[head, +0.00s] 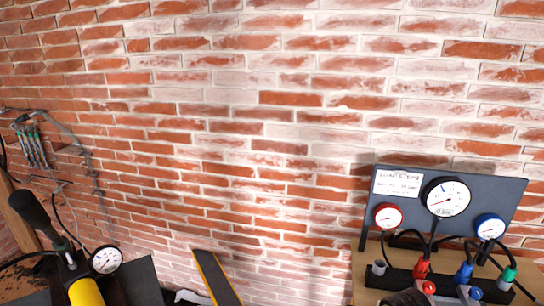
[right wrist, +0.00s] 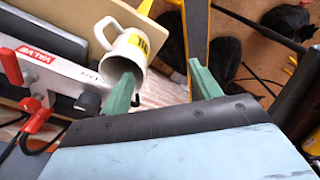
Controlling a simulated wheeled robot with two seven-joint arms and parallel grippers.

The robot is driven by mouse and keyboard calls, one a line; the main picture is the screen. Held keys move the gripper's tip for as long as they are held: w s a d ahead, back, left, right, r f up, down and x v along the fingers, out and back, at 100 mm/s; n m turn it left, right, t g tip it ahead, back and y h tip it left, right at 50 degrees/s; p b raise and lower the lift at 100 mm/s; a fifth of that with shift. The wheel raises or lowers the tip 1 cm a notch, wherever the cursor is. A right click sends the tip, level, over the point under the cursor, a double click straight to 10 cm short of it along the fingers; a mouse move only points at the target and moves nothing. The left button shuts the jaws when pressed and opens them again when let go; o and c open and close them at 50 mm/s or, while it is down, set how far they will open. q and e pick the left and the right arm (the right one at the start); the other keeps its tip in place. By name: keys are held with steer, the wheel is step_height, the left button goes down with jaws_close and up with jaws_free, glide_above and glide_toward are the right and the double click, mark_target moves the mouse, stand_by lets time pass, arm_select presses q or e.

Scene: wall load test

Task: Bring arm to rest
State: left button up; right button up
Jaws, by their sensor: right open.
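My right gripper (right wrist: 164,84) shows in the right wrist view with two green fingers spread apart and nothing between them. A white mug (right wrist: 132,46) with a yellow mark lies or tilts just beyond the left finger, which overlaps its mouth in the picture. I cannot tell whether they touch. Neither gripper can be made out in the head view. My left gripper is in no view.
A grey panel (head: 480,190) with red, black and blue gauges stands on a wooden bench (head: 360,285) at right. A yellow pump (head: 85,292) with a gauge (head: 106,260) is at lower left. A yellow-edged dark beam (head: 216,280) leans near the brick wall (head: 250,130).

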steer(key=s+a+r+m+t, duration=0.1)
steer(key=s+r+m, duration=0.15)
steer(key=s, duration=0.75)
steer(key=s+a+r+m+t, duration=0.1)
steer(key=s+r+m, duration=0.15)
steer(key=s, duration=0.75)
step_height(320, 180, down, 30)
steer(key=s+n+g+b, duration=0.1)
steer(key=s+b, duration=0.1)
steer(key=b, duration=0.2)
steer(key=s+d+f+b, duration=0.1)
steer(key=s+f, duration=0.7)
steer(key=s+d+f+g+b, duration=0.1)
steer(key=s+d+f+b, duration=0.1)
steer(key=s+f, duration=0.6)
steer(key=shift+d+f, duration=0.25)
steer(key=shift+f, duration=0.3)
stand_by(0.7)
